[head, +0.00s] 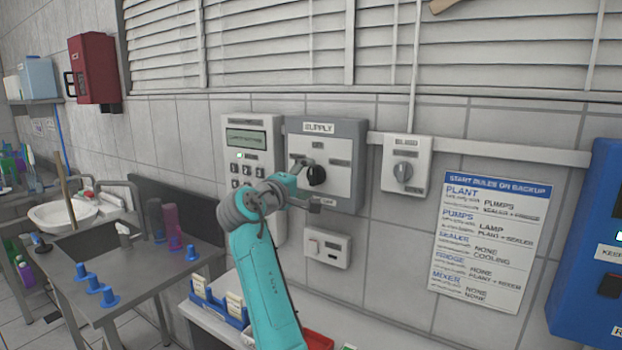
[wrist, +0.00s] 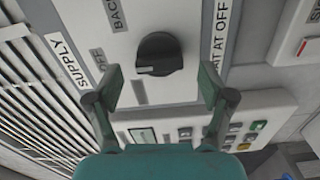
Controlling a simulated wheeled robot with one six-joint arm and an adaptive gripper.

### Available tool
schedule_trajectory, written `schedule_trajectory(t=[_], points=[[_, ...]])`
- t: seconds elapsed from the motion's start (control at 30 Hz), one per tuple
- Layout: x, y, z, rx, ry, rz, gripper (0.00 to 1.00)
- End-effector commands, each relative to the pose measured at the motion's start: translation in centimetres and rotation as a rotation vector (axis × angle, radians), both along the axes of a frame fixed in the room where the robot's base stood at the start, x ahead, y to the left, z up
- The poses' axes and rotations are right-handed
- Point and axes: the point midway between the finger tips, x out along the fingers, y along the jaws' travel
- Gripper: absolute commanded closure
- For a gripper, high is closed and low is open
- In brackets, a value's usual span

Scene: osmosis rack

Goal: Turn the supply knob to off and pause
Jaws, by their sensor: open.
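The supply knob (head: 316,175) is a round black knob on a white plate in a grey frame, the supply panel (head: 361,150), labelled SUPPLY. My gripper (head: 308,184) is in front of the panel. In the wrist view its open fingers (wrist: 160,78) stand to either side below the knob, apart from it, with nothing between them.
A keypad unit with a display (head: 246,138) is left of the panel. A rules sign (head: 490,235) hangs further right. Blue bins (head: 232,317) stand on the counter below.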

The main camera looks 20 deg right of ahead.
Motion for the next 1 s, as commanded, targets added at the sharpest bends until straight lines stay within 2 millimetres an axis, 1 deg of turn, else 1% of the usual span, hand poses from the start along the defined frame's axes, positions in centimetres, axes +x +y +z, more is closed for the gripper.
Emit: schedule_trajectory(t=[0.03,0.2,0.3,0.43,0.6,1.0], points=[[-0.6,1.0,0.0,0.000,-0.002,0.003,0.19],[-2.6,3.8,0.0,0.000,-0.001,0.003,0.19],[-3.7,5.2,-0.1,0.000,-0.002,0.003,0.19],[-4.7,6.5,0.0,0.000,-0.001,0.002,0.19],[-5.3,7.3,0.0,-0.001,0.000,0.000,0.19],[-5.4,7.4,0.0,0.000,0.000,0.000,0.19]])
